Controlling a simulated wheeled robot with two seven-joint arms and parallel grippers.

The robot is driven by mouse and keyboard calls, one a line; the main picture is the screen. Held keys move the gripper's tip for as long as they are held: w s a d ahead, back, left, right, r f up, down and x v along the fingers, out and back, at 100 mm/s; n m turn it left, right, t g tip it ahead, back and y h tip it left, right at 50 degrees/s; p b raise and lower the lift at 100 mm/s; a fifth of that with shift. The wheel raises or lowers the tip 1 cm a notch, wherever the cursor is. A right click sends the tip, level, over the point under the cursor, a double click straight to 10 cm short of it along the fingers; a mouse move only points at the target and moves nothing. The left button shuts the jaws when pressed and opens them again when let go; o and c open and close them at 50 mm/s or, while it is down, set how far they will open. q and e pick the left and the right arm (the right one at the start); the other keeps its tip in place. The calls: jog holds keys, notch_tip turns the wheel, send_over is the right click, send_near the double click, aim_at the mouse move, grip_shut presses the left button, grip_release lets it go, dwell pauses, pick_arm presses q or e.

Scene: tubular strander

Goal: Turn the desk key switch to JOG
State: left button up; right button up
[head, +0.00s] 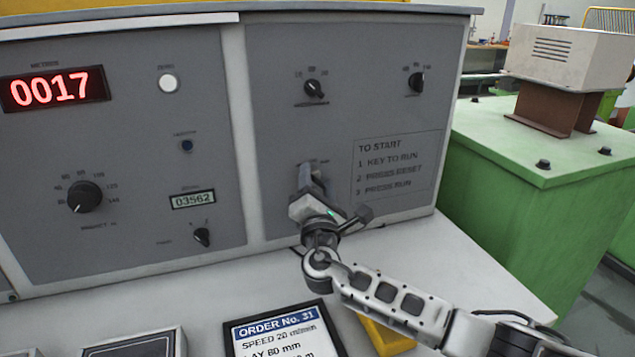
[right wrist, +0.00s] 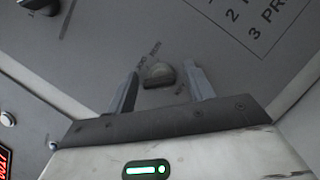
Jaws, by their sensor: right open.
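In the head view the gripper hides the switch. My left gripper is not in view.
A start notice (head: 395,165) is printed right of the gripper. Two black knobs sit above, the nearer one (head: 314,88) and another (head: 416,83). An order display (head: 285,335) lies on the desk ledge below my arm. A green machine housing (head: 530,190) stands at right.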

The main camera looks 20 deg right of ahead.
jog(key=c, duration=1)
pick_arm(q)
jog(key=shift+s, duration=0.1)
pick_arm(e)
jog(key=shift+m+g+h+b, duration=0.3)
jog(key=shift+m+b, duration=0.1)
jog(key=shift+m, duration=0.3)
jog(key=m+g, duration=0.1)
jog(key=m, duration=0.1)
jog(key=shift+m+b, duration=0.4)
jog(key=m+g, duration=0.1)
jog(key=m, duration=0.3)
jog(key=shift+r+g+h, duration=0.1)
jog(key=shift+g+h, duration=0.3)
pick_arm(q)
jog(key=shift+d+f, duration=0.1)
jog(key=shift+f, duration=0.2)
pick_arm(e)
jog(key=shift+m, duration=0.6)
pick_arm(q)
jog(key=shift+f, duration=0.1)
